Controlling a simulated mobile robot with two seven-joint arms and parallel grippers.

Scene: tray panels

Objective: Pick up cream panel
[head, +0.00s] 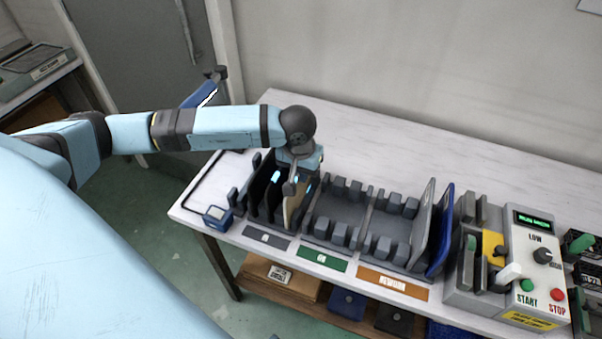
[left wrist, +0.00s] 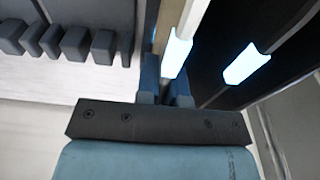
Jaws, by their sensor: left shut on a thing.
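The cream panel (head: 292,214) stands upright in the left rack on the table, near that rack's right side. My left gripper (head: 291,186) is above the rack, pointing down, with its fingers shut on the panel's upper edge. The gripper hides part of the panel. In the left wrist view, the fingers (left wrist: 165,92) close around the panel's edge, and a bright pale tab shows right beside them. My right gripper is not in view.
Dark panels (head: 262,187) stand close left of the cream one. Slotted grey holders (head: 345,210) are right of it, with grey (head: 423,225) and blue (head: 442,232) panels beyond. A control box (head: 533,265) stands at the right. The table's back strip is clear.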

